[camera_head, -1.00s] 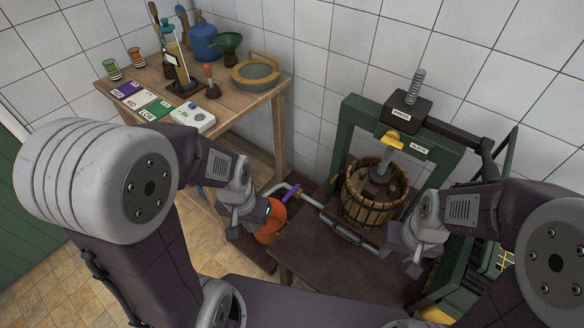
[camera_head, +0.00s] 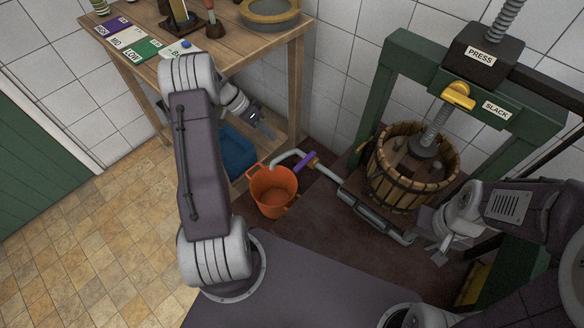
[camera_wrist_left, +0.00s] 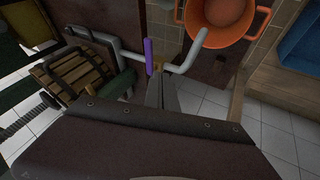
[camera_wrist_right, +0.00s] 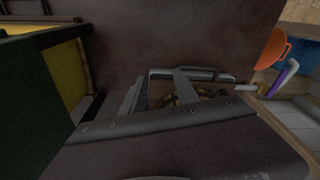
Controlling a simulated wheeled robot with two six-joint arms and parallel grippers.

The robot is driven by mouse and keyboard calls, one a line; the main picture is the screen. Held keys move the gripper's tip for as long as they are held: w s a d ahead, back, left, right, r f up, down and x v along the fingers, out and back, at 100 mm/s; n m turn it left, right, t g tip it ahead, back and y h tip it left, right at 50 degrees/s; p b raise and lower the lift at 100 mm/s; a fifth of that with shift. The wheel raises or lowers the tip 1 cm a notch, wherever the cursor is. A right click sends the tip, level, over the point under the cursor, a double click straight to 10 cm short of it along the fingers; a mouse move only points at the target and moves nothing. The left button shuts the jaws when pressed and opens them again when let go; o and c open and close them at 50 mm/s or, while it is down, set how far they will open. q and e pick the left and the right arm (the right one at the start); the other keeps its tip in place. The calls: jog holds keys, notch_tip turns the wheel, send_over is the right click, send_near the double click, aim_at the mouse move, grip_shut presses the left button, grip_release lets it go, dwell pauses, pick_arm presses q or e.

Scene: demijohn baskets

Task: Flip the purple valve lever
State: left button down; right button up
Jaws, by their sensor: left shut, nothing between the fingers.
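The purple valve lever (camera_head: 306,160) sits on a grey pipe (camera_head: 325,176) between the orange bucket (camera_head: 272,190) and the press. It also shows in the left wrist view (camera_wrist_left: 149,57), upright beside the bent spout, and at the right of the right wrist view (camera_wrist_right: 284,78). My left gripper (camera_head: 266,128) is shut and empty, up and left of the lever in the head view. In the left wrist view its fingertips (camera_wrist_left: 163,76) appear just below the lever; contact cannot be told. My right gripper (camera_head: 437,252) is open and empty, in front of the press basket.
The wooden basket (camera_head: 418,180) stands in the green press frame (camera_head: 385,80) at right. The wooden table (camera_head: 130,52) with cards and tools is at back left. A blue bin (camera_head: 238,150) stands below it. Tiled floor at left is clear.

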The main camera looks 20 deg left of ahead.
aim_at(305, 163)
pick_arm(q)
jog(key=shift+a+f+t, duration=0.3)
jog(key=shift+a+f, duration=0.7)
jog(key=shift+f, duration=0.25)
pick_arm(e)
jog(key=shift+d+f, duration=0.1)
jog(key=shift+f, duration=0.5)
